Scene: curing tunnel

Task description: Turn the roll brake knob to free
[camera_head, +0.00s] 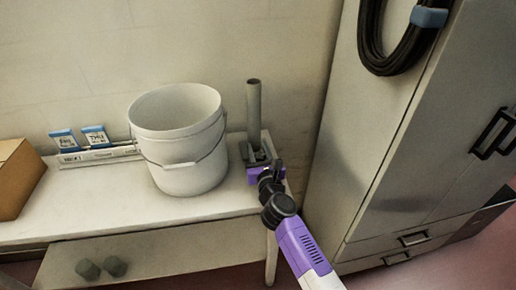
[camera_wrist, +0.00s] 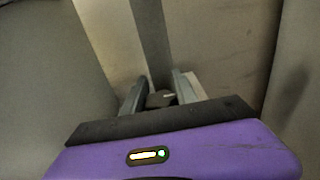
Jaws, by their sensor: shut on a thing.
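A grey upright tube (camera_head: 254,112) stands on a dark base near the right end of the white bench; it also shows in the wrist view (camera_wrist: 151,38). My gripper (camera_head: 258,157) reaches the foot of this tube. In the wrist view my gripper (camera_wrist: 160,92) has its two grey fingers on either side of a small dark knob (camera_wrist: 160,98) with a light mark on it, and is shut on it. In the head view the knob is hidden by my gripper. I cannot read which setting the knob is at.
A white bucket (camera_head: 180,165) with a wire handle stands close to the left of the tube. A tall grey cabinet (camera_head: 385,150) stands to the right. Small blue-and-white packets (camera_head: 95,136) and a cardboard box (camera_head: 14,180) are farther left. The bench front (camera_head: 100,215) is clear.

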